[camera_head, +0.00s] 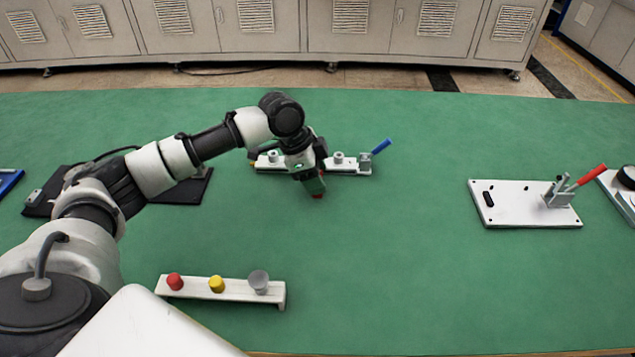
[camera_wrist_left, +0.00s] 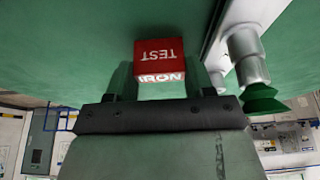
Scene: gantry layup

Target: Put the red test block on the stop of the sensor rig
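The red test block (camera_wrist_left: 160,58), marked TEST and IRON, sits between the fingers of my left gripper (camera_wrist_left: 160,82) in the left wrist view; the fingers appear to touch both its sides. In the head view my left gripper (camera_head: 316,186) points down over the green table, with a bit of the red block (camera_head: 318,196) showing at its tip. Just behind it lies a narrow white rig (camera_head: 350,170) with metal cylinders and a blue handle, probably the sensor rig. My gripper and wrist hide its middle; I cannot make out the stop. My right gripper is not in view.
A white plate with a red-handled clamp (camera_head: 525,212) lies at right. A white bar (camera_head: 237,293) with red, yellow and grey knobs stands at front left. A black plate (camera_head: 190,190) lies behind my left arm. The table's middle front is clear.

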